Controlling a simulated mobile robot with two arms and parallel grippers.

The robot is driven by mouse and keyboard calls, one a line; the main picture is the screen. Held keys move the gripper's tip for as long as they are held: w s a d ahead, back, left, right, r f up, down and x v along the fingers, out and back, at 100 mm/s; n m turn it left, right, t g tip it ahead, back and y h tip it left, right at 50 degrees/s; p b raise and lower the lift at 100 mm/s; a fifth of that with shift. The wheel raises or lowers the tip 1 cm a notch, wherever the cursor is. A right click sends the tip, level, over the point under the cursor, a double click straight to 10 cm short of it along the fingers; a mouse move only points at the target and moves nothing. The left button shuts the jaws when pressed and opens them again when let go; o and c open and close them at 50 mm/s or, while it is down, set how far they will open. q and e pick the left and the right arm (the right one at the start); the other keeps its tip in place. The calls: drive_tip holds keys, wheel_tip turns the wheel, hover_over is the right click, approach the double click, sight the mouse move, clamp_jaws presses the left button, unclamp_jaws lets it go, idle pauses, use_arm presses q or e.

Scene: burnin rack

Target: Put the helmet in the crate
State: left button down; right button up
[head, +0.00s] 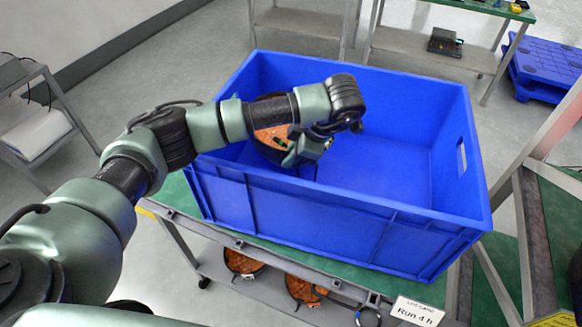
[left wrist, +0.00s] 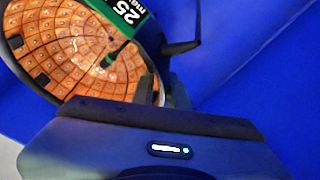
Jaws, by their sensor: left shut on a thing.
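The blue crate (head: 330,215) stands on a green-topped cart, its open top facing up. The helmet (head: 270,118), a round dark-rimmed shell with orange tiles inside, is within the crate's left part, partly hidden by my left arm. My left gripper (head: 300,158) reaches down into the crate and is shut on the helmet's edge. In the left wrist view the helmet (left wrist: 75,45) fills the upper left, with a green label marked 25 beside the fingers (left wrist: 163,92). I cannot tell whether the helmet touches the crate floor. My right gripper is not in view.
Similar orange-tiled round things (head: 243,262) lie on the cart's lower shelf. A card (head: 417,311) reading "Run 4 h" is at the cart's front edge. A blue pallet (head: 548,68) is at the far right. The right part of the crate floor (head: 385,170) is clear.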

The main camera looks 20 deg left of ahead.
use_arm(q)
drive_tip(key=shift+f+p, duration=0.4)
drive_tip(key=shift+f, duration=1.75)
drive_tip(key=c, duration=1.4)
unclamp_jaws()
drive_tip(key=shift+r, duration=0.1)
drive_tip(key=v, duration=1.2)
drive_tip(key=shift+s, duration=0.1)
